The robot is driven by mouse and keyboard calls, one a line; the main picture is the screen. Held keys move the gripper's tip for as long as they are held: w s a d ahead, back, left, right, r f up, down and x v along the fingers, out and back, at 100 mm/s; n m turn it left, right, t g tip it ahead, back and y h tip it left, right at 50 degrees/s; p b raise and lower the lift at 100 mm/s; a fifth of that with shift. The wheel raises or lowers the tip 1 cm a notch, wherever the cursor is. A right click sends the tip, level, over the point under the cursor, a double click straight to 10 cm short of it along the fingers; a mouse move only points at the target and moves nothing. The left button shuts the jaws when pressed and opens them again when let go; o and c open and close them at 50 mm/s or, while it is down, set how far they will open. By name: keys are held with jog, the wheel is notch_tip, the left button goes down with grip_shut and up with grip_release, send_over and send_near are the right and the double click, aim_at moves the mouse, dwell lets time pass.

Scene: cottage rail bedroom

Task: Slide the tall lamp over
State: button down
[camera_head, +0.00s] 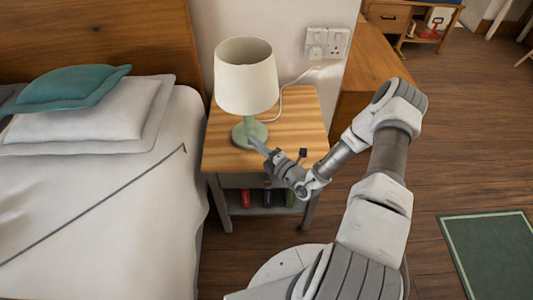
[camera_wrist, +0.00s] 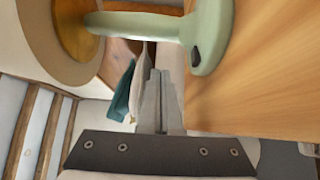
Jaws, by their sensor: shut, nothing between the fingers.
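The tall lamp (camera_head: 246,80) has a cream shade and a pale green base and stands upright on the wooden bedside table (camera_head: 222,157), toward its back left. My gripper (camera_head: 256,144) is shut and empty, low over the table, with its tips close to the front of the lamp's base. In the wrist view the closed fingers (camera_wrist: 158,92) point past the green lamp base (camera_wrist: 214,35). I cannot tell whether they touch it.
The bed (camera_head: 100,215) with pillows borders the table on the left. A wall socket (camera_head: 327,43) with a white cord is behind the lamp. A wooden cabinet (camera_head: 368,70) stands to the right. The table's front holds a shelf with books (camera_head: 265,198). The tabletop's right part is clear apart from my arm.

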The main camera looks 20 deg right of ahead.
aim_at(254, 132)
jog(key=w, duration=0.3)
jog(key=w+b, duration=0.1)
jog(key=shift+w+d, duration=0.2)
jog(key=shift+d, duration=0.1)
jog(key=shift+w+d, duration=0.1)
jog(key=shift+w, duration=0.1)
jog(key=w+d+b, duration=0.1)
jog(key=w, duration=0.4)
jog(key=w+d+b, duration=0.2)
jog(key=w, duration=0.2)
jog(key=w+d+b, duration=0.2)
jog(key=w, duration=0.3)
jog(key=shift+w+f, duration=0.1)
jog(key=shift+w, duration=0.2)
jog(key=shift+w+b, duration=0.25)
jog(key=shift+b, duration=0.05)
jog(key=shift+s, duration=0.1)
